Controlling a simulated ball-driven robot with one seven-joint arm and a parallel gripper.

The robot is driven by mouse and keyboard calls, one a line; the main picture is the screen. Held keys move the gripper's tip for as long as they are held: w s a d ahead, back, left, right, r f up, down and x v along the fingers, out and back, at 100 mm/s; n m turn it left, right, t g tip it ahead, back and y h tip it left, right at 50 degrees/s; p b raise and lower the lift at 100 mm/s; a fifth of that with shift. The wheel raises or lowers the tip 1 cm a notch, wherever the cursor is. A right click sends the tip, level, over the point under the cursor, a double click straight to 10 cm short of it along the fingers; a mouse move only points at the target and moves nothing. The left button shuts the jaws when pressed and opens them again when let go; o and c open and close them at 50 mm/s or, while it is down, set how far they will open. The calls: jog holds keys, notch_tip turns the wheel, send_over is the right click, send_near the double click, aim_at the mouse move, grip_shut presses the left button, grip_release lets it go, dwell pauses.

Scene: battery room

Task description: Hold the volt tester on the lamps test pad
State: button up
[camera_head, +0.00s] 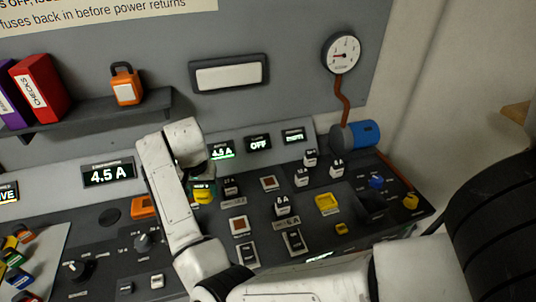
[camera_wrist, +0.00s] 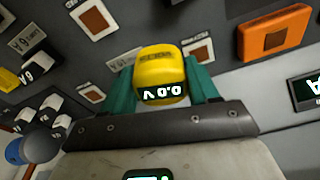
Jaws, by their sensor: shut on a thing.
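The volt tester (camera_wrist: 161,72) is a yellow block with a dark display reading 0.0 V, upside down in the wrist view. My gripper (camera_wrist: 160,86) is shut on it, with a teal finger on either side. In the head view the yellow tester (camera_head: 203,194) shows below my white wrist, over the console's left-middle part. Copper-brown square pads with pale frames lie on the console: one by the tester (camera_wrist: 198,52), another (camera_wrist: 95,20) and a third (camera_wrist: 92,94). Their labels are too small to read, so I cannot tell which is the lamps pad. Contact with a pad is not visible.
The dark console (camera_head: 350,215) carries several fuses, knobs and a yellow block (camera_head: 327,203). An orange block (camera_wrist: 272,38) sits near the tester. Displays (camera_head: 109,173) line the back edge. A blue cylinder (camera_head: 364,134) and gauge (camera_head: 341,53) are at the right.

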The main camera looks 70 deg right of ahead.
jog(key=s+d+f+m+g+p, duration=0.1)
jog(key=s+d+m, duration=0.45)
jog(key=d, duration=0.45)
jog(key=s+d+m+g+p, duration=0.1)
jog(key=s+d+m, duration=0.4)
jog(key=d, duration=0.6)
jog(key=shift+n, duration=0.85)
jog(key=f+b, duration=0.3)
jog(key=s+f+b, duration=0.1)
jog(key=f, duration=0.1)
jog(key=shift+a+f, duration=0.25)
jog(key=shift+f, duration=0.15)
jog(key=shift+f+b, duration=0.3)
jog(key=shift+f, duration=0.3)
jog(key=shift+r, duration=0.1)
notch_tip(320, 180, up, 5)
jog(key=p, duration=0.4)
jog(key=shift+r+p, duration=0.4)
jog(key=shift+r, duration=0.6)
